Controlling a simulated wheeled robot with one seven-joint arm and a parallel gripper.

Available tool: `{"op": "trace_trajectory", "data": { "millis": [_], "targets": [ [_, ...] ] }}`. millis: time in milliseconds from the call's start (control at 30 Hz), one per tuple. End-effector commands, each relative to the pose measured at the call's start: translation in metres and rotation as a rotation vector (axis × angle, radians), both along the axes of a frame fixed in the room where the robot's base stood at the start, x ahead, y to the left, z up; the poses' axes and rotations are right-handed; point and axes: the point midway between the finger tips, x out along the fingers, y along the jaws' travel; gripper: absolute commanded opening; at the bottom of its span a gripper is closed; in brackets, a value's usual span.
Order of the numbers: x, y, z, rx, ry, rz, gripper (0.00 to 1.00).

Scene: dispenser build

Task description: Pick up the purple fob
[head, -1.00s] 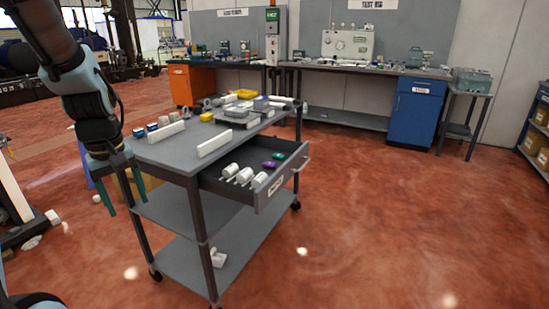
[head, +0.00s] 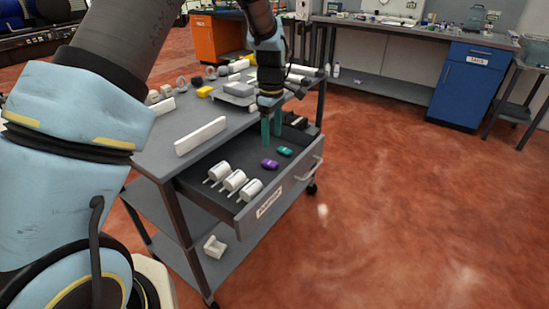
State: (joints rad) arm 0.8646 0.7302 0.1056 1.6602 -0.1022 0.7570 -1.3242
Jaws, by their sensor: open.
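The purple fob (head: 269,163) lies in the open drawer (head: 285,187) of the grey cart. A teal fob (head: 285,151) lies just to its right and a little farther back. My gripper (head: 271,146) points down above the drawer, with its teal fingers close behind and above the purple fob. It is open and holds nothing. The fingers appear apart from the fob, though their exact height over it is hard to tell.
Several white cylinders (head: 235,180) with thin shafts lie in the drawer's front left. A white bar (head: 201,136) stands on the cart top (head: 170,150) along the drawer side. Dark items sit at the drawer's far end. The floor to the right is clear.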

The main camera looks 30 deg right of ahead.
Motion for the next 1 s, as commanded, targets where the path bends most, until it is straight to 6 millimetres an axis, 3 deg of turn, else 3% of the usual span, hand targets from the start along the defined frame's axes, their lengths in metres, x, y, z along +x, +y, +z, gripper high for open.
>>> {"op": "trace_trajectory", "data": {
  "millis": [200,467,800,1000],
  "targets": [
    [0.0,0.001,-0.033,0.002,0.002,0.0,0.72],
    [0.001,0.001,-0.052,0.001,0.002,0.0,0.72],
    [0.004,-0.001,-0.093,0.001,0.002,-0.002,0.72],
    [0.004,-0.001,-0.099,-0.001,-0.001,-0.001,0.72]
  ]
}}
